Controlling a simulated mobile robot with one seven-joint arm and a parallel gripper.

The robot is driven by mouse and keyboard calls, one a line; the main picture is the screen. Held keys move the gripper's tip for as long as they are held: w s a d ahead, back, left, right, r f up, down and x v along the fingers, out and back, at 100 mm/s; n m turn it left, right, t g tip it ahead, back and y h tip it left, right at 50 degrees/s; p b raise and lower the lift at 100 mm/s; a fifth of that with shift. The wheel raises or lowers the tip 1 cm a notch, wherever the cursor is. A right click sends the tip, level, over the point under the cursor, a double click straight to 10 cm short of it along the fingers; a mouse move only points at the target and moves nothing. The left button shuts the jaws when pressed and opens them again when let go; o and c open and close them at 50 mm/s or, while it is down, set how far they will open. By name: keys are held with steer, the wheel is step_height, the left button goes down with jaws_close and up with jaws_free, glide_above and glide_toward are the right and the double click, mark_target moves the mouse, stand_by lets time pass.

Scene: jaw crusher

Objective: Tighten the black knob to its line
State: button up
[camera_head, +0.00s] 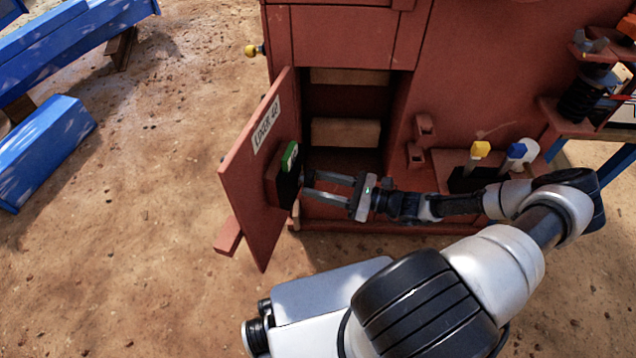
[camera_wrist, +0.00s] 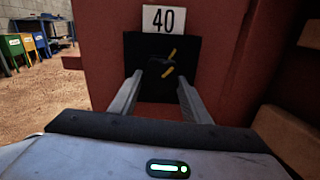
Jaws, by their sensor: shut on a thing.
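The black knob (camera_wrist: 160,67) sits on a dark square plate (camera_wrist: 133,44) on the inner face of the red door, below a white "40" label. Which mark is on the knob is hard to tell. My gripper (camera_wrist: 161,84) is shut on the knob, one finger on each side. In the head view my gripper (camera_head: 306,187) reaches leftward to the door, and the knob's outline is lost in the dark there.
The red door (camera_head: 255,185), labelled "LINER 40", stands open from the red crusher body (camera_head: 460,75). Levers with yellow (camera_head: 481,149) and blue (camera_head: 517,151) tops stand on the right. Blue beams (camera_head: 45,150) lie at left; the dirt ground between is clear.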

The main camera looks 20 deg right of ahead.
steer(key=m+p, duration=0.1)
steer(key=m, duration=0.2)
steer(key=shift+s+r, duration=0.1)
steer(key=m+p, duration=0.1)
steer(key=m, duration=0.4)
steer(key=shift+s+a, duration=0.1)
steer(key=m, duration=0.3)
steer(key=shift+s+r+m, duration=0.1)
steer(key=shift+m, duration=0.2)
steer(key=shift+r+m, duration=0.1)
steer(key=shift+m, duration=1.8)
steer(key=shift+a, duration=0.1)
steer(key=o, duration=1)
steer(key=shift+o, duration=0.2)
steer(key=v, duration=1.7)
steer(key=shift+d+p, duration=0.25)
steer(key=shift+p, duration=0.2)
